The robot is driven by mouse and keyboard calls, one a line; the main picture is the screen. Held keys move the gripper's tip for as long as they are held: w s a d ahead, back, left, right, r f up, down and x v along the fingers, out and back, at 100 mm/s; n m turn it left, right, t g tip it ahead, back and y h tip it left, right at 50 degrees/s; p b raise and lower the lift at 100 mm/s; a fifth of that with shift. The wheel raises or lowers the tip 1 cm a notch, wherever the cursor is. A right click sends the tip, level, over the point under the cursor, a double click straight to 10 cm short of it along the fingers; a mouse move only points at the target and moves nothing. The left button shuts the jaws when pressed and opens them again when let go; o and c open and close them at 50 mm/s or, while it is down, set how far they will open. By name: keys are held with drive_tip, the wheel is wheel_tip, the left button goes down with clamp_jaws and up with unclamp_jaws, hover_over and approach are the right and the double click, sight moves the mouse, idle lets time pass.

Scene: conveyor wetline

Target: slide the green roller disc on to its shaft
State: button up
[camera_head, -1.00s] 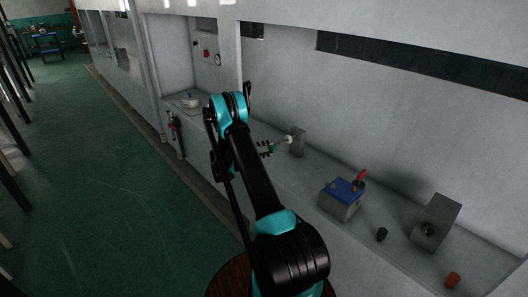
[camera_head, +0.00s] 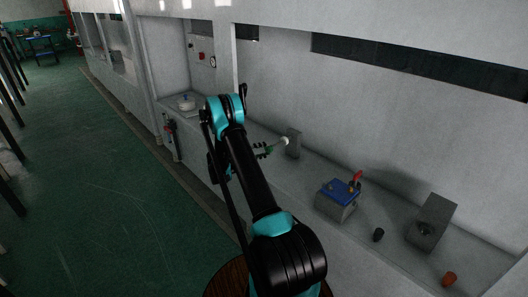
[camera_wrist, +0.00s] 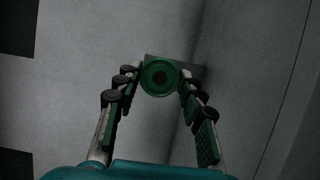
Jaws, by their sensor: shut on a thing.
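My gripper (camera_head: 263,151) is at the left part of the grey ledge, its green-padded fingers facing a grey upright block (camera_head: 294,144). A pale rod with a white round end (camera_head: 284,141) shows between the fingers and the block; it looks like the shaft. In the wrist view the green roller disc (camera_wrist: 160,76) is round with a darker centre, held between the fingertips of my gripper (camera_wrist: 160,84). The disc faces the camera and hides what lies directly behind it. Part of the grey block (camera_wrist: 192,71) shows behind it. I cannot tell whether the disc touches or surrounds the shaft.
A grey box with a blue top (camera_head: 338,198) and red handle stands right along the ledge. Beyond it are a black knob (camera_head: 378,235), a tilted grey block (camera_head: 437,216) and an orange cap (camera_head: 449,279). The wall rises behind; green floor (camera_head: 95,190) is clear at left.

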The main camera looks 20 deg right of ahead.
drive_tip(key=shift+w+d, duration=0.35)
drive_tip(key=shift+d, duration=0.65)
drive_tip(key=shift+w+d, duration=0.4)
drive_tip(key=shift+d, duration=0.6)
drive_tip(key=shift+w+d, duration=0.35)
drive_tip(key=shift+d, duration=0.65)
idle(1.0)
drive_tip(key=o, duration=1.1)
drive_tip(key=a, duration=1.2)
drive_tip(key=shift+w, duration=0.25)
